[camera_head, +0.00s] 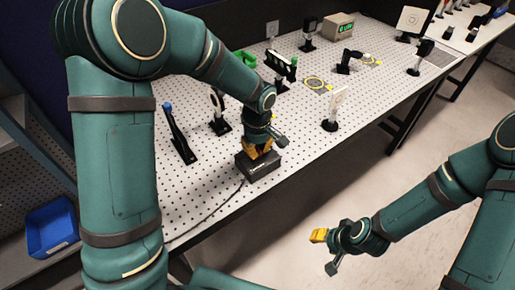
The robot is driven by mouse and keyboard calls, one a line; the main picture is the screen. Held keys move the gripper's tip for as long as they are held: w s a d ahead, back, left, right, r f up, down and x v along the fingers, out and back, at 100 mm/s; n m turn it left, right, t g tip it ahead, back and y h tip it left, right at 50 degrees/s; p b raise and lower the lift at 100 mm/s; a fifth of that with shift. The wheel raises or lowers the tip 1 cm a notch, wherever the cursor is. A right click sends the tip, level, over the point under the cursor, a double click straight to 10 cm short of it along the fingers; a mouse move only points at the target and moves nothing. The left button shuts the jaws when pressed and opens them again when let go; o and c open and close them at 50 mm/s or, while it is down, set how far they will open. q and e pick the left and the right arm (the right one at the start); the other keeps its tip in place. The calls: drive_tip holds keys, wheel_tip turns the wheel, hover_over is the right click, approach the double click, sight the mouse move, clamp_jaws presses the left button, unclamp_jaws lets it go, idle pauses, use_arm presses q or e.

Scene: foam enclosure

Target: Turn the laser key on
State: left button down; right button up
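A small dark box (261,170) with a cable sits near the front edge of the perforated table. I take it for the laser unit; the key itself is hidden under my gripper. My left gripper (257,155) points down right over the top of this box, its yellow fingers at or just above the surface. I cannot tell whether the fingers touch the key or how far apart they are. My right gripper (318,236) hangs in free space in front of the table, well away from the box. Its yellow fingertips look close together, but their gap is not clear.
The white perforated table (300,145) carries several optics mounts, including a black post (180,137) and a white card holder (335,108). A box with a green display (339,27) stands at the back. A blue bin (52,228) is at lower left. The floor at right is clear.

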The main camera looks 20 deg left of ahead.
use_arm(q)
drive_tip(key=shift+m, duration=0.4)
drive_tip(key=m, duration=0.3)
drive_tip(key=shift+m, duration=0.4)
drive_tip(key=m, duration=0.4)
drive_tip(key=shift+s+m, duration=0.1)
drive_tip(key=shift+m, duration=0.2)
drive_tip(key=m, duration=0.4)
drive_tip(key=m+p, duration=0.1)
drive_tip(key=m, duration=0.3)
drive_tip(key=shift+f+m, duration=0.1)
drive_tip(key=shift+m, duration=0.2)
drive_tip(key=c, duration=1.1)
unclamp_jaws()
